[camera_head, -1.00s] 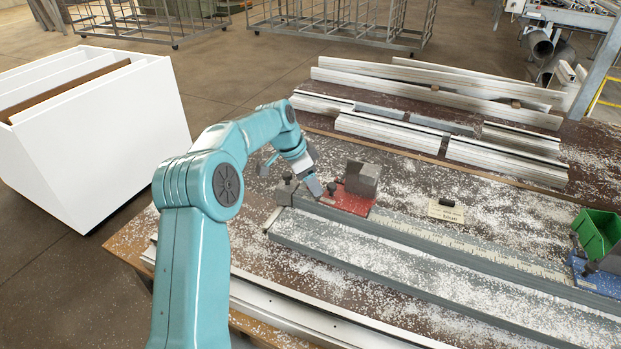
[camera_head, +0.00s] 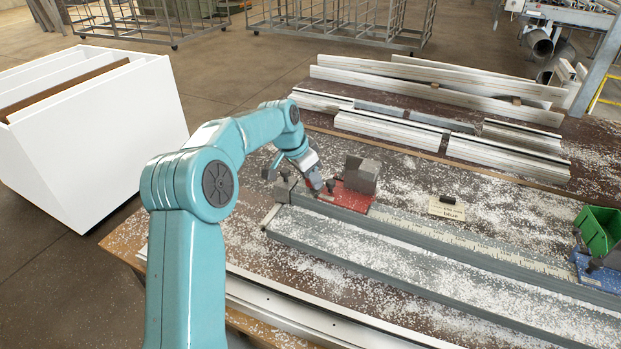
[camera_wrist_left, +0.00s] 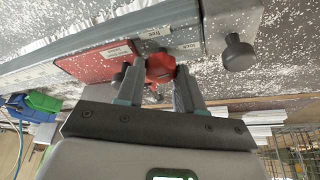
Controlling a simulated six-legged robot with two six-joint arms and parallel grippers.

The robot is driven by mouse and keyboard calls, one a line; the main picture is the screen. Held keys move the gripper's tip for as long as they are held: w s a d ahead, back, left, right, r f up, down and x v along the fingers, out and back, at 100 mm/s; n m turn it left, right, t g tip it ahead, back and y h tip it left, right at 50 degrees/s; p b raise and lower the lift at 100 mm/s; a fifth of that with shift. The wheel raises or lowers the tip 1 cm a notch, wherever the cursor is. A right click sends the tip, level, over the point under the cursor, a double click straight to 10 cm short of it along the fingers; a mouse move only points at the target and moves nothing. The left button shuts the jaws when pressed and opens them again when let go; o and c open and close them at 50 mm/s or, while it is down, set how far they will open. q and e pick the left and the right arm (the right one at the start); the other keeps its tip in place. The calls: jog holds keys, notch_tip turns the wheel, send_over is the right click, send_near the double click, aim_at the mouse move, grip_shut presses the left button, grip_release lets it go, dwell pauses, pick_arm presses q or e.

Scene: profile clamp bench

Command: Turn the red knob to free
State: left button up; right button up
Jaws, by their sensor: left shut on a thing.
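The red knob (camera_wrist_left: 160,68) shows in the left wrist view between the fingers of my left gripper (camera_wrist_left: 160,76), which is shut on it. The knob is at the edge of a red clamp carriage (camera_wrist_left: 95,65). Small white labels lie near the knob; one seems to read "free", but which way the knob points I cannot tell. In the head view my left gripper (camera_head: 321,189) is low at the near left side of the red carriage (camera_head: 348,199), and the knob is mostly hidden there. My right gripper is not in view.
A grey block (camera_head: 361,175) stands on the red carriage. A dark round knob (camera_wrist_left: 238,52) is beside it. A label stand (camera_head: 446,208) and white profiles (camera_head: 430,90) lie behind.

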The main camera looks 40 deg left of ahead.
pick_arm(q)
jog(key=n+y+b, duration=0.1)
jog(key=n+y, duration=0.1)
jog(key=n, duration=0.3)
jog(key=shift+d+n, duration=0.15)
jog(key=shift+n, duration=0.15)
jog(key=shift+d+n+g+y+b, duration=0.1)
jog(key=shift+n+g+y+b, duration=0.25)
jog(key=shift+n, duration=0.8)
jog(key=shift+n+g+y+b, duration=0.15)
jog(key=shift+n+y+b, duration=0.3)
jog(key=shift+n, duration=0.7)
jog(key=o, duration=1)
jog(key=shift+w+r, duration=0.1)
